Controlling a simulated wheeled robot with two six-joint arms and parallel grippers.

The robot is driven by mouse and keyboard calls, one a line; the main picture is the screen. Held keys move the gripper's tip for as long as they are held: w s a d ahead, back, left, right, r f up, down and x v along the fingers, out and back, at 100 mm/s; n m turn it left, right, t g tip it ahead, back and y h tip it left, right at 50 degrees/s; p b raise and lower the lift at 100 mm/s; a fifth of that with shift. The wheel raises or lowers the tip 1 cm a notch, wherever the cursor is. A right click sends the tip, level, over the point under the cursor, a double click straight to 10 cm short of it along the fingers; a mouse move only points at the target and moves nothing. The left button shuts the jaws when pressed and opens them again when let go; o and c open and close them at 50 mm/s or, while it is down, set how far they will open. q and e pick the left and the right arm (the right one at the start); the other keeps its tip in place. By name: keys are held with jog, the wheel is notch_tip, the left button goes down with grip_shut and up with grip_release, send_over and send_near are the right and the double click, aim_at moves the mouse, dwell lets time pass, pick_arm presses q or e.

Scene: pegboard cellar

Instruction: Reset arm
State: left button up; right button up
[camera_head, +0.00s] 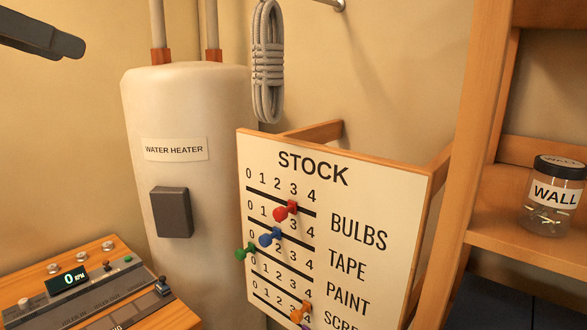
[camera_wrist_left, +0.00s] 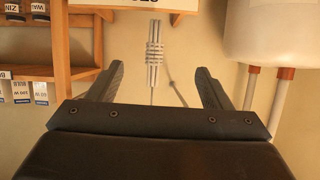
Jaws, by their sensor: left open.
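My left gripper (camera_head: 68,46) shows as a dark piece at the top left corner of the head view, in the air. It is apart from the water heater and the stock board. In the left wrist view the same gripper (camera_wrist_left: 160,71) has its two dark fingers spread wide. Nothing is held between them, and the coiled cord and wall lie in the background. My right gripper is in neither view.
The water heater (camera_head: 190,105) stands behind the stock board (camera_head: 350,180), which carries coloured pegs. A coiled cord (camera_head: 267,75) hangs above. A control console (camera_head: 90,285) is at the lower left. A wooden shelf (camera_head: 530,240) at right holds a jar (camera_head: 552,198).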

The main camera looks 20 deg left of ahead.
pick_arm(q)
jog(key=w+f+g+y, duration=0.2)
jog(key=w+f+g, duration=0.1)
jog(key=w+f, duration=1.6)
notch_tip(320, 180, down, 22)
jog(key=d+f+g, duration=0.1)
jog(key=d+g, duration=0.1)
jog(key=s+d+f+n+g+y, duration=0.1)
jog(key=s+f, duration=0.4)
jog(key=f, duration=0.4)
jog(key=s+d+f+y, duration=0.1)
jog(key=s+d+f, duration=0.1)
jog(key=s+f, duration=0.5)
jog(key=s+f+n+g+y, duration=0.35)
jog(key=s+f, duration=0.65)
jog(key=s, duration=0.5)
notch_tip(320, 180, down, 26)
jog(key=a+h, duration=0.1)
jog(key=s+d+f+g, duration=0.1)
jog(key=s+f, duration=1.4)
jog(key=shift+s+n+g, duration=0.25)
jog(key=shift+n+g, duration=0.1)
